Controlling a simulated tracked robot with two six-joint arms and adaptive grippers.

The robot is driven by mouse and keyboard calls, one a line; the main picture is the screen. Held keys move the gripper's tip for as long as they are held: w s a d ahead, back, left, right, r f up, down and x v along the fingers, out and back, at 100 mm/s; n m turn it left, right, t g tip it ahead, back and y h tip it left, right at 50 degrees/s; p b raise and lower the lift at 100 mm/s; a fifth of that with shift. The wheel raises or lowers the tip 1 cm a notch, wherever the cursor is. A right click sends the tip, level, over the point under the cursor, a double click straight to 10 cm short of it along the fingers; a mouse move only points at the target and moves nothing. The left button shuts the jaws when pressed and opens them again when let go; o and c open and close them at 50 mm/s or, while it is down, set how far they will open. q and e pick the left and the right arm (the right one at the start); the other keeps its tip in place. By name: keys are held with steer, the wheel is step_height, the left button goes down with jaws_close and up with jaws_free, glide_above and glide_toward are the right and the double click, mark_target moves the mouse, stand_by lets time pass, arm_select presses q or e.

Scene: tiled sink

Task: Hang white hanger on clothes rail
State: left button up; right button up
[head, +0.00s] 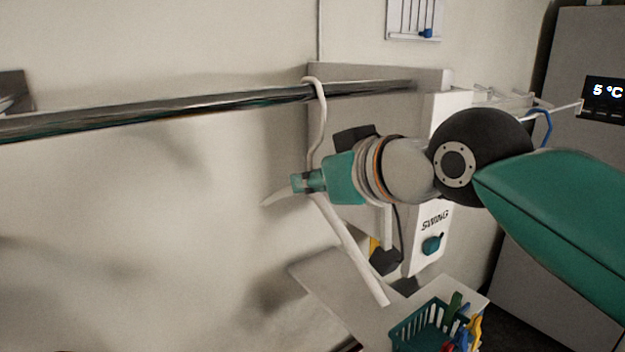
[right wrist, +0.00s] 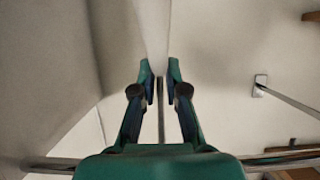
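The white hanger (head: 347,243) has its hook (head: 321,105) over the dark metal clothes rail (head: 160,115), near the rail's right end. Its body hangs below, tilted down to the right. My right gripper (head: 304,182) is at the hanger's neck, just below the hook. In the right wrist view its two fingertips (right wrist: 161,85) stand a little apart, with a thin grey strip between them and narrow gaps on both sides. Part of the neck is hidden behind the gripper. My left gripper is not in view.
A grey and white wall unit marked SWING (head: 435,219) stands close behind my right arm. A teal basket (head: 418,328) with coloured items sits on a shelf below. A grey cabinet with a 5 °C display (head: 604,100) is at right. The wall under the rail's left part is clear.

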steer(key=o, duration=0.4)
